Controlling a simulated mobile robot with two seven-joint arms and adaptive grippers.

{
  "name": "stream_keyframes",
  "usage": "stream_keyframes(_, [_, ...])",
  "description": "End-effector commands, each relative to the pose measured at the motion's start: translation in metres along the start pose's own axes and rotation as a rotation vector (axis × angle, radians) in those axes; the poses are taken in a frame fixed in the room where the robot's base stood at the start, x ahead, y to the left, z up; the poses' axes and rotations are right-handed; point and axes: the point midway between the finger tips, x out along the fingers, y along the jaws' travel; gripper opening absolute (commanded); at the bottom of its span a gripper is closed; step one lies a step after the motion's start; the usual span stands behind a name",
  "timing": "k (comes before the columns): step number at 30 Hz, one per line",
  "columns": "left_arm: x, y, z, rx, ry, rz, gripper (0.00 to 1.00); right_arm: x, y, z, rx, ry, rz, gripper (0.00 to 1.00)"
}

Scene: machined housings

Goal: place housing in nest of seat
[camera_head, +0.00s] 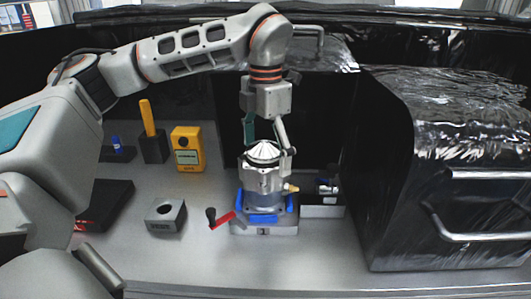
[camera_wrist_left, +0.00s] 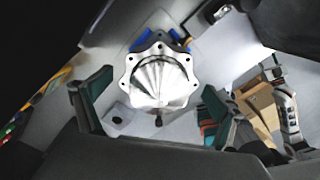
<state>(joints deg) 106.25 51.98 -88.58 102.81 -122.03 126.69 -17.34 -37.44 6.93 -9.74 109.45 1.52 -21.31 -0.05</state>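The housing (camera_head: 264,177) is a silver metal part with a ribbed conical top. It stands upright over the blue seat (camera_head: 242,206) in the head view, with a brass fitting at its right side. In the left wrist view the housing (camera_wrist_left: 158,80) shows its scalloped flange with bolt holes. My left gripper (camera_head: 268,150) points down over it, one finger on each side. In the left wrist view my left gripper (camera_wrist_left: 155,103) is open, with gaps beside the housing. The nest is hidden, so how fully the housing sits cannot be told. My right gripper is out of view.
A red lever with black knob (camera_head: 222,219) sticks out left of the seat. A grey block with a hole (camera_head: 166,216), a yellow device (camera_head: 188,148) and a black holder (camera_head: 153,148) stand left. A small box (camera_head: 322,205) and a large black-wrapped cabinet (camera_head: 440,170) are right. The front counter is clear.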

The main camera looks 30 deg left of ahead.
Motion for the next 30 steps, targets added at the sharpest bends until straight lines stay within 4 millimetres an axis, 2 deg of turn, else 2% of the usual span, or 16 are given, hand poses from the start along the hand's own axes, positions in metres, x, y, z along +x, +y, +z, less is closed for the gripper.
stream_keyframes(5, [-0.001, 0.000, 0.000, 0.000, 0.000, 0.000, 0.95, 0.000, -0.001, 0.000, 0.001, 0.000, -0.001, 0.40])
stream_keyframes(10, [-0.013, 0.000, 0.001, 0.002, -0.003, 0.002, 0.95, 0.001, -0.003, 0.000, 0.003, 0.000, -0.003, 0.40])
stream_keyframes(21, [-0.087, 0.000, 0.001, -0.001, -0.004, 0.002, 0.95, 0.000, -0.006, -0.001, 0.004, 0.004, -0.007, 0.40])
stream_keyframes(25, [-0.106, 0.000, 0.001, 0.000, -0.003, 0.002, 0.95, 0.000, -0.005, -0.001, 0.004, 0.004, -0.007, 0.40])
stream_keyframes(30, [-0.120, 0.000, 0.000, 0.001, -0.001, 0.001, 0.95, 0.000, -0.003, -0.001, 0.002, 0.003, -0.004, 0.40])
